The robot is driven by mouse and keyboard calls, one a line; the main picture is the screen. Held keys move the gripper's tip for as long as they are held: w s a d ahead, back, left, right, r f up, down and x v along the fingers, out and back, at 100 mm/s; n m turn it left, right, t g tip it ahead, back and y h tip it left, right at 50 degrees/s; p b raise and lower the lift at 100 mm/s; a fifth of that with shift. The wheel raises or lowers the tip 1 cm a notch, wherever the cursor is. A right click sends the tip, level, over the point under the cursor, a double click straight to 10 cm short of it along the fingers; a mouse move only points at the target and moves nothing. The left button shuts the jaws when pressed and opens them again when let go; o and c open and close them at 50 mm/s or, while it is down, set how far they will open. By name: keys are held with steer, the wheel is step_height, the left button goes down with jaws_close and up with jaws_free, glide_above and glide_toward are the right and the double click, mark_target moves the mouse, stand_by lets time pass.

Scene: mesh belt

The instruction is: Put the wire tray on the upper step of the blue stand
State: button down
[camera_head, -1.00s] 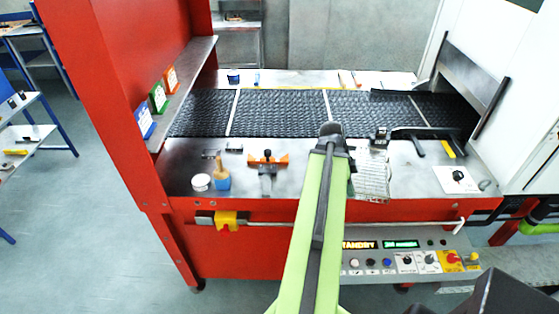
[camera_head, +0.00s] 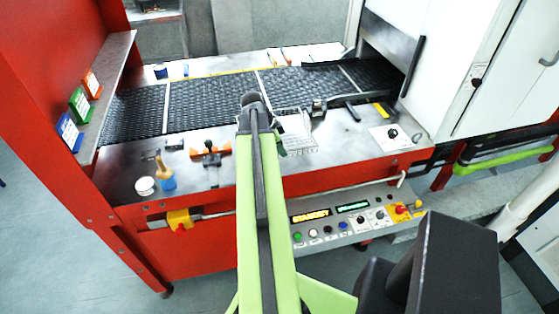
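The wire tray (camera_head: 299,132), a pale mesh piece, is at the middle of the steel bench top, just right of my arm. Its left side is partly covered by my arm. I cannot tell whether it rests on the bench or hangs just above it. My gripper is at the far end of my green arm, beside the tray; its fingers are hidden behind the arm, so its grip does not show.
A black mesh belt (camera_head: 205,101) runs behind the bench top. An orange clamp (camera_head: 209,151), a wooden-handled brush (camera_head: 164,173) and a white-lidded jar (camera_head: 145,186) stand left; a black tool (camera_head: 318,108) lies right of the tray. A control panel (camera_head: 340,217) sits below.

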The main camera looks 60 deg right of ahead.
mark_target(281, 158)
steer(key=shift+w+a+f, duration=0.1)
steer(key=shift+w, duration=0.15)
step_height(281, 158, down, 4)
steer(key=b, duration=0.4)
steer(key=shift+f, duration=0.2)
steer(key=shift+r, duration=0.25)
steer(key=shift+f, duration=0.25)
steer(key=c, duration=1.6)
jaws_free()
steer(key=shift+r, duration=0.1)
